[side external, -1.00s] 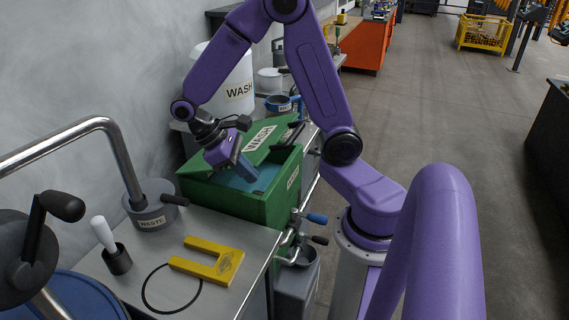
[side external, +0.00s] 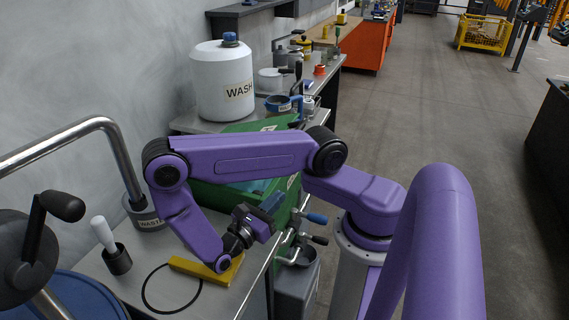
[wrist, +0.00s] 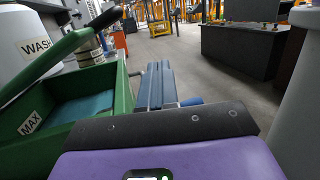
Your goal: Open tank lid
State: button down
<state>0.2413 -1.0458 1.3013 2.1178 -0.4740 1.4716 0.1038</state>
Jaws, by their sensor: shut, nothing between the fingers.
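The green tank (side external: 212,194) stands on the bench, largely hidden behind my arm in the side view. Its green lid (side external: 262,126) stands raised and tilted at the far side. In the wrist view the lid (wrist: 60,56) slants up over the left, and the tank (wrist: 122,92) is open with blue contents (wrist: 80,108) showing inside. A MAX mark is on its inner wall. My gripper (side external: 272,206) is shut and empty, at the tank's near right side and apart from the lid. Its fingers show in the wrist view (wrist: 157,88), just right of the tank.
Taps with blue and black handles (side external: 316,218) stick out from the bench front. A white WASH drum (side external: 222,85) stands behind the tank.

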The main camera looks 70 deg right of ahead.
jog(key=w+d+r+n+t+h, duration=0.1)
jog(key=d+r+n+t+h, duration=0.3)
jog(key=d+n+t, duration=0.6)
jog(key=shift+w+d+t+h, duration=0.3)
jog(key=shift+w+t+h, duration=0.1)
jog(key=shift+t, duration=0.2)
jog(key=shift+r+n, duration=0.15)
jog(key=shift+n, duration=0.15)
jog(key=w+r+n+t+y, duration=0.1)
jog(key=w+r+n, duration=0.1)
jog(key=r, duration=0.2)
jog(key=w+r+n+t+y, duration=0.1)
jog(key=r+n, duration=0.1)
jog(key=r, duration=0.1)
jog(key=w+r+n+t, duration=0.1)
jog(key=w+r+n, duration=0.1)
jog(key=r, duration=0.2)
jog(key=shift+w+r+t+y, duration=0.35)
jog(key=shift+t+y, duration=0.05)
jog(key=w+r+n+t+y, duration=0.1)
jog(key=w+r+n, duration=0.3)
jog(key=w+r, duration=0.5)
jog(key=shift+w+n+y, duration=0.3)
jog(key=shift+w+y, duration=0.2)
jog(key=shift+w, duration=0.2)
